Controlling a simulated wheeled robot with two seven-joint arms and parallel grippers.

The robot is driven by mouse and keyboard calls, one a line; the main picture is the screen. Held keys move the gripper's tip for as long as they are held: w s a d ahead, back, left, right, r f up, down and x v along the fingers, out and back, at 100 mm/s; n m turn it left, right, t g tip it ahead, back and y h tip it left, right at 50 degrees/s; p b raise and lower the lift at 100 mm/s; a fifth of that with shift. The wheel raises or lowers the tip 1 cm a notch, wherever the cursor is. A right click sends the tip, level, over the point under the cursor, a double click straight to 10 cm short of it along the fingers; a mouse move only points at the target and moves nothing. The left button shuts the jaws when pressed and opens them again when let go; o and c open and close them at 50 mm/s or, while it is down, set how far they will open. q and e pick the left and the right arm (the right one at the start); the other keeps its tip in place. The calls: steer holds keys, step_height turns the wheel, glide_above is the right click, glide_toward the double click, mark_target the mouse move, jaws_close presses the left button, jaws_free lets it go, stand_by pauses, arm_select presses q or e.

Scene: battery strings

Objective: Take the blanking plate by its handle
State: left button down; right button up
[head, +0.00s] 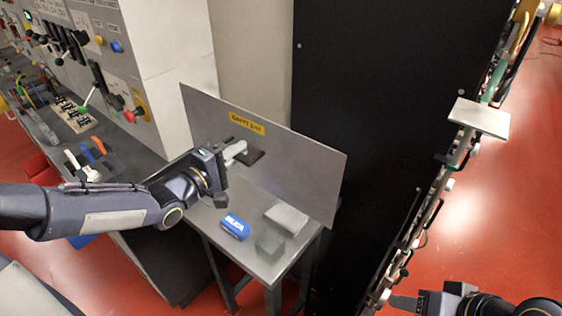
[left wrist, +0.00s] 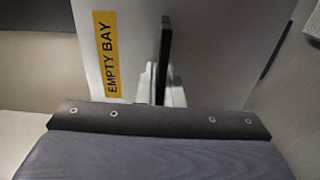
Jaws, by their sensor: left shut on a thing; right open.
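The blanking plate (head: 304,172) is a large grey sheet with a yellow "EMPTY BAY" label. It stands upright and tilted along the back of the small metal side table. Its dark handle (head: 255,158) sticks out near the middle of its face. My left gripper (head: 236,152) is at the handle with its fingers shut on it. In the left wrist view the black handle (left wrist: 165,50) stands edge-on between the light fingers, beside the label on the plate (left wrist: 213,50). My right gripper (head: 405,302) is at the bottom right, only partly in view, away from the plate.
The small table (head: 262,268) holds a blue block (head: 235,226), a grey-white block (head: 286,218) and a grey-green block (head: 269,244). A control panel (head: 125,60) and a bench with tools are at left. A black cabinet (head: 375,90) stands behind; open red floor lies at right.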

arm_select(q)
steer(key=p+v, duration=0.2)
steer(key=v, duration=0.2)
steer(key=shift+r, duration=0.15)
stand_by(0.4)
stand_by(0.5)
